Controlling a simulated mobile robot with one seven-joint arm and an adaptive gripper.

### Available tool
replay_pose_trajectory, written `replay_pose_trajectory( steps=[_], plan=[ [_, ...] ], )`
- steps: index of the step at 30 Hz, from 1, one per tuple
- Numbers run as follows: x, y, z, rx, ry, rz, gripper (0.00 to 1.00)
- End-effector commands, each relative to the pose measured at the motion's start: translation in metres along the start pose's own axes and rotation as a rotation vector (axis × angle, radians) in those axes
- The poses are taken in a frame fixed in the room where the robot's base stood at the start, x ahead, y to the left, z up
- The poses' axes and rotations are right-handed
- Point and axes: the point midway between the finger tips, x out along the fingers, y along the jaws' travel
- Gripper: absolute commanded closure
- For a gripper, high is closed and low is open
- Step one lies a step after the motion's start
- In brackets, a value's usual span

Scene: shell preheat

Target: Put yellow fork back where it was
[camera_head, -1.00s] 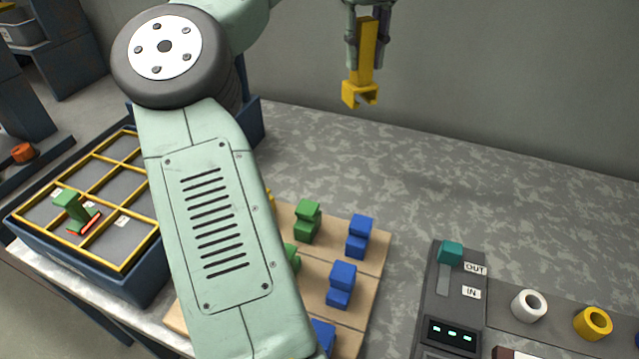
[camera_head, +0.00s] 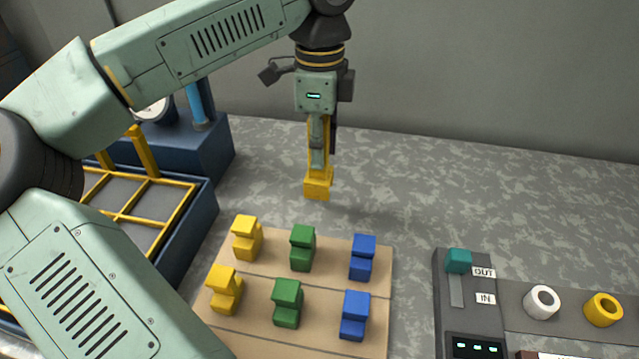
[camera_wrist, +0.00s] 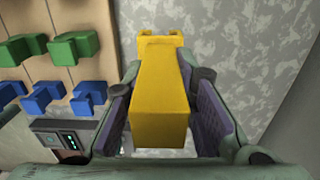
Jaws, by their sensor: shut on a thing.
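My gripper (camera_head: 318,140) is shut on the yellow fork (camera_head: 318,187). The fork hangs down from the fingers, above the grey mottled tabletop and behind the wooden board. In the wrist view the yellow fork (camera_wrist: 160,95) lies between the two padded fingers of my gripper (camera_wrist: 170,115), its forked end pointing away. The wooden board (camera_head: 265,275) holds yellow, green and blue pieces in columns. Two yellow pieces stand at its left, one at the back (camera_head: 247,238) and one nearer (camera_head: 224,289). My arm hides part of the board's near left.
A blue tray with a yellow grid (camera_head: 150,215) stands at the left, partly behind my arm. A blue machine with a gauge (camera_head: 190,150) is behind it. A control panel with a teal lever (camera_head: 458,262) and white and yellow rings (camera_head: 603,309) is at the right. The back tabletop is clear.

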Motion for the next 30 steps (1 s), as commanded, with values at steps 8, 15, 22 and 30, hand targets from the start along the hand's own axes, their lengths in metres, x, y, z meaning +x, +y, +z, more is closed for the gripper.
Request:
replay_pose_trajectory(
  steps=[8,15,22,30],
  plan=[
    [0.028,0.0,0.0,0.002,0.001,0.0,1.0],
    [0.058,0.0,0.0,0.004,0.001,0.0,1.0],
    [0.06,-0.001,0.0,0.003,-0.001,-0.002,1.0],
    [0.064,-0.001,0.0,0.002,-0.001,-0.001,0.69]
  ],
)
